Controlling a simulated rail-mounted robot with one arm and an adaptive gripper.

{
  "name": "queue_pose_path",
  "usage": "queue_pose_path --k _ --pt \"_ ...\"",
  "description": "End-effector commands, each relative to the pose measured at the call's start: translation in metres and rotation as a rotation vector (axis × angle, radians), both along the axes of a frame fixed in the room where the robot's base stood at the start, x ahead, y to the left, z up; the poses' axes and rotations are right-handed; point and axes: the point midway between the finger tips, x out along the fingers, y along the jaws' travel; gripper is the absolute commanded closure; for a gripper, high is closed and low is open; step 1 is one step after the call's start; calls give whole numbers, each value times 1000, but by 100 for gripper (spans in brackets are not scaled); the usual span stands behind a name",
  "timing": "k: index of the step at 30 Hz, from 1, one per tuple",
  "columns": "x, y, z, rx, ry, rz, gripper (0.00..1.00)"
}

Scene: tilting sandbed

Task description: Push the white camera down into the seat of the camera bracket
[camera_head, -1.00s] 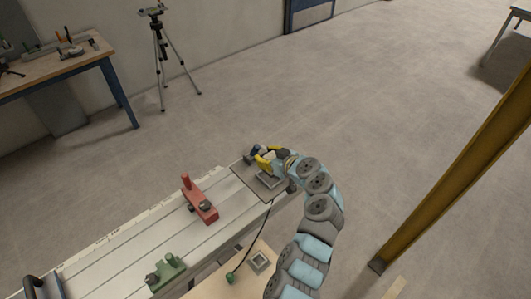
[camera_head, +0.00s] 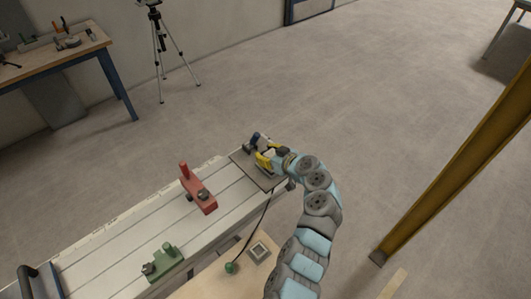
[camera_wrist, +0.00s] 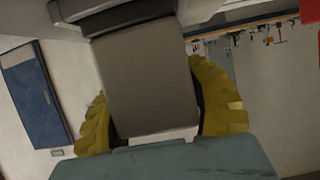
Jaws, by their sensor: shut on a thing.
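My gripper (camera_head: 268,160) has yellow fingers and is over the dark plate (camera_head: 246,171) at the far end of the long bench. In the wrist view my gripper (camera_wrist: 152,85) is shut on a pale grey, box-shaped body, which I take to be the white camera (camera_wrist: 150,75). A finger lies along each side of it. A darker grey band crosses its upper end. A small dark blue and black part (camera_head: 255,140) shows just behind the fingers. The fingers hide much of the plate's middle. I cannot make out the bracket's seat or whether the camera touches it.
A red clamp-like block (camera_head: 197,190) and a green one (camera_head: 163,263) stand on the bench (camera_head: 120,240). A black cable (camera_head: 259,222) runs from a green piece (camera_head: 230,267) towards the plate. A tripod (camera_head: 158,50) and a workbench (camera_head: 60,62) stand behind. A yellow post (camera_head: 455,150) is at right.

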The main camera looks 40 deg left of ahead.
Motion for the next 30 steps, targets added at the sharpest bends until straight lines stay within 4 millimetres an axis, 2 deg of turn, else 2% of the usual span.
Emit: queue_pose_path --k 13,14,17,18,30 --pt "0 0 -1 2 -1 0 99" --pt "0 0 -1 2 -1 0 53" --pt "0 0 -1 2 -1 0 24" --pt "0 0 -1 1 -1 0 19" --pt "0 -3 -1 0 -1 -1 19"
